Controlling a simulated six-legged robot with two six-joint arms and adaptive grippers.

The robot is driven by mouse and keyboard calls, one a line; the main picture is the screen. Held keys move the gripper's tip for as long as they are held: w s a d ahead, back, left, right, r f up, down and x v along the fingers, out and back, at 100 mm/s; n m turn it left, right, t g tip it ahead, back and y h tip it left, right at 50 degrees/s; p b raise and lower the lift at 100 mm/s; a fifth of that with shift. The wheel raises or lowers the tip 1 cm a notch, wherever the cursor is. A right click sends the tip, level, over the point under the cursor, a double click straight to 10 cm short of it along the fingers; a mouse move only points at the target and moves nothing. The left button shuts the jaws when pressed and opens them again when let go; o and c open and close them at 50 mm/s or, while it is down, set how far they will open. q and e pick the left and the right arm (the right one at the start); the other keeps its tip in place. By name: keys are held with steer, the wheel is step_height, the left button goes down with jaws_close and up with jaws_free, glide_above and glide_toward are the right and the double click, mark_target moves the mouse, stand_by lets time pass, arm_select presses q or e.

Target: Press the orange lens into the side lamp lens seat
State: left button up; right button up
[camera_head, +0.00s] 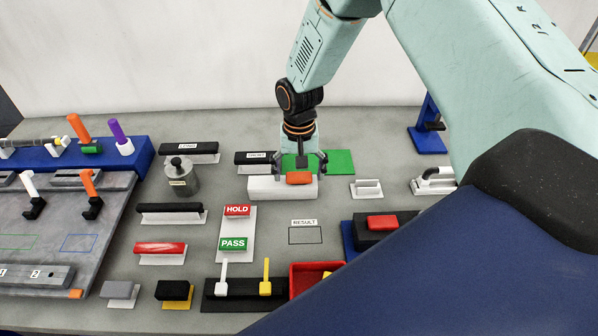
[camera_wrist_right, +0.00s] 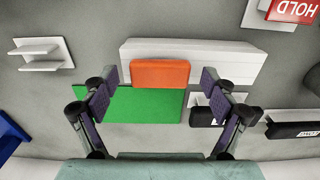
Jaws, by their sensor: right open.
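In the right wrist view the orange lens (camera_wrist_right: 160,74) lies against the edge of the white block (camera_wrist_right: 215,65), next to a green pad (camera_wrist_right: 150,105). My right gripper (camera_head: 300,165) points down just behind the lens, with its fingers spread. In the wrist view its two fingers (camera_wrist_right: 158,88) are apart on either side of the lens, with nothing between them touching. I cannot tell which part is the lens seat. My left gripper is not in view.
A HOLD/PASS board (camera_head: 236,225) and a RESULT square (camera_head: 304,236) lie in front. Black and white handled blocks (camera_head: 190,150) and a metal canister (camera_head: 182,178) stand left. A red tray (camera_head: 308,278) is at front. My large arm link covers the right front.

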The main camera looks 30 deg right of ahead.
mark_target(299, 176)
step_height(299, 176, up, 12)
stand_by(0.6)
steer(key=shift+f+p, duration=0.1)
steer(key=shift+p, duration=0.2)
steer(key=shift+c, duration=1.4)
step_height(299, 176, down, 2)
steer(key=n+p, duration=0.1)
steer(key=p, duration=0.2)
steer(key=c, duration=0.4)
steer(key=shift+f+n, duration=0.3)
steer(key=shift+f, duration=0.25)
steer(key=c, duration=0.3)
steer(key=shift+f+b, duration=0.3)
steer(key=shift+f, duration=0.25)
steer(key=c, duration=0.5)
steer(key=shift+f+b, duration=0.75)
steer(key=shift+c, duration=1.4)
step_height(299, 176, down, 4)
steer(key=b, duration=0.4)
steer(key=shift+r, duration=0.15)
jaws_close()
